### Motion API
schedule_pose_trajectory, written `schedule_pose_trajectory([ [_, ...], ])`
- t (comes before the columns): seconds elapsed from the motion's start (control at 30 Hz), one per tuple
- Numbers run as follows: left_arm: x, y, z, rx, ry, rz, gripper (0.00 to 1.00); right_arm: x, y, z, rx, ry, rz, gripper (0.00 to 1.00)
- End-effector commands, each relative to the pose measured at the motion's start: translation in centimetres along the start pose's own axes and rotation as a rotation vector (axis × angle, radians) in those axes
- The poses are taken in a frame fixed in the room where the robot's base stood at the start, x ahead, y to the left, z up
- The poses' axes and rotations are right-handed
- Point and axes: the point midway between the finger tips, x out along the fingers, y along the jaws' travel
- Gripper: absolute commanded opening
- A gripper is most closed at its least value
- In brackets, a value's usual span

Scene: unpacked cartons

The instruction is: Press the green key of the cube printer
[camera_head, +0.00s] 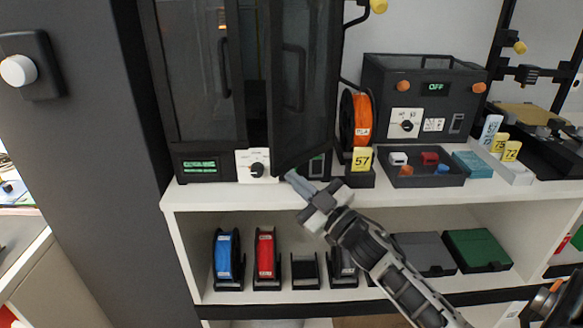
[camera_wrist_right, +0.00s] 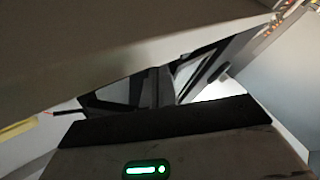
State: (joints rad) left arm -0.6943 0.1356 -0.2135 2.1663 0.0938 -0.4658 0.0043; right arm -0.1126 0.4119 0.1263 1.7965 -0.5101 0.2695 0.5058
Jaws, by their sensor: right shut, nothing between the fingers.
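The cube printer (camera_head: 190,100), a tall dark cabinet with glazed doors, stands on the white counter at the left. Its right door (camera_head: 305,75) is swung outward. Its lower front has a lit green display (camera_head: 198,165) and a white plate with a black knob (camera_head: 257,166). A small green patch (camera_head: 317,157) shows just past the door's lower edge; I cannot tell if it is the green key. My right gripper (camera_head: 291,176) is shut and empty, its tip just below the door's lower edge. Contact is unclear. My left gripper is not in view.
Right of the printer are an orange filament spool (camera_head: 358,118), a yellow tag marked 57 (camera_head: 362,160), a dark box reading OFF (camera_head: 425,90) and a tray of small parts (camera_head: 421,179). Blue and red spools (camera_head: 228,258) stand on the shelf below.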

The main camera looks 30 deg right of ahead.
Motion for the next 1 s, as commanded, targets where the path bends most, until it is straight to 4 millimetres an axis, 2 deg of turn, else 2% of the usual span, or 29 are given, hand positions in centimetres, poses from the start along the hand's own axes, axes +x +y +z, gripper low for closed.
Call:
schedule_pose_trajectory([
  [0.17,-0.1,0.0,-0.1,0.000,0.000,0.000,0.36,-0.1,-0.1,-0.1,0.001,0.000,0.000,0.00],
  [0.7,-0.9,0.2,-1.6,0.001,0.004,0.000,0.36,-3.4,-2.4,-2.5,0.001,0.001,0.000,0.00],
  [1.0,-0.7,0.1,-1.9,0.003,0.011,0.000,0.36,-3.5,-2.5,-2.5,0.000,0.001,0.000,0.00],
])
